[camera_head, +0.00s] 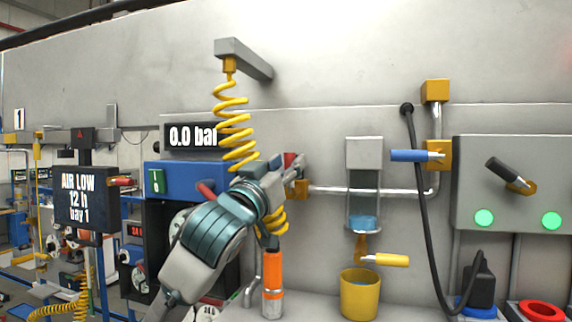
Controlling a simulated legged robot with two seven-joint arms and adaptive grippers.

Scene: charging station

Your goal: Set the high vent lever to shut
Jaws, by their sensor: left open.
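A lever with a blue handle (408,156) sits high on the pipe at a yellow valve block (439,155), its handle pointing left, about level. No label on it is readable, but it is the higher of the two levers by the sight glass. My left gripper (294,168) is open, left of the blue handle and well apart from it, close to the yellow pipe fitting (298,190). A red part shows beside its fingers, and I cannot tell whether they touch it. My right gripper is out of view.
A yellow-handled lever (391,260) sits under the sight glass (363,195), above a yellow bucket (359,296). A black hose (419,200) hangs right of the glass. A grey panel (545,165) carries a black-handled lever (503,170). A yellow coiled hose (232,118) hangs above my left wrist.

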